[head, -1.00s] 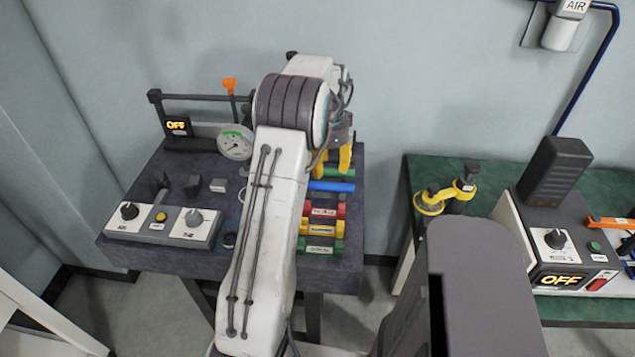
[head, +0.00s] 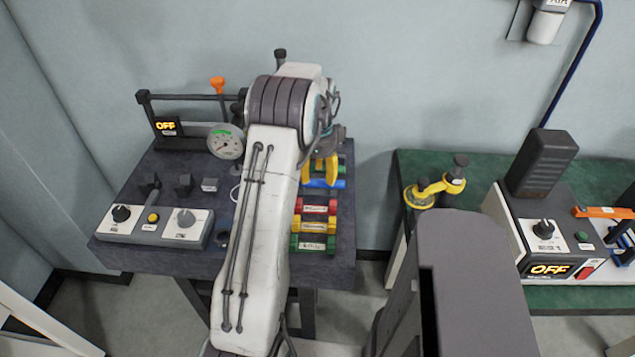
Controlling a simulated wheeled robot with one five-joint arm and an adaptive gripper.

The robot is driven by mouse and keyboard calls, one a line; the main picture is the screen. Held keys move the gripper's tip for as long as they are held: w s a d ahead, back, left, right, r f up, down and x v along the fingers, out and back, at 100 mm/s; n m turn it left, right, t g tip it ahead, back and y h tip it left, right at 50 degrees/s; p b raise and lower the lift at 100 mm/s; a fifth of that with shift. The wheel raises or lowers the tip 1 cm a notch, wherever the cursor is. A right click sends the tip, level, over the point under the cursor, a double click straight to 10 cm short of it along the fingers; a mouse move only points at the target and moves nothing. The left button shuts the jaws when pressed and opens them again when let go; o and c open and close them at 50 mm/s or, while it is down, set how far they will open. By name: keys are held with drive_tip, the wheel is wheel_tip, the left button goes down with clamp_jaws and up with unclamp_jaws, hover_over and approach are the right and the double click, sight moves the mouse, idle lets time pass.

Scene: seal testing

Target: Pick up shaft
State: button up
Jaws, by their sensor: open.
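A blue rod (head: 341,184), which looks like the shaft, lies crosswise on the dark bench (head: 170,258), behind a row of labelled blocks. My gripper (head: 320,181) has yellow fingers that are apart and point down at the rod. My arm and wrist hide part of the gripper and the rod's left side. I cannot tell whether the fingers touch the rod or stand just above it.
Red (head: 318,206), yellow (head: 316,227) and green (head: 313,244) labelled blocks sit just in front of the rod. A control box (head: 158,228) and gauge (head: 224,143) stand left. A green table (head: 410,168) with equipment stands right.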

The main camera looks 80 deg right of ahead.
sight(317, 183)
drive_tip(key=shift+w+d+f, duration=0.1)
drive_tip(key=shift+f, duration=1.75)
drive_tip(key=shift+o, duration=0.2)
clamp_jaws()
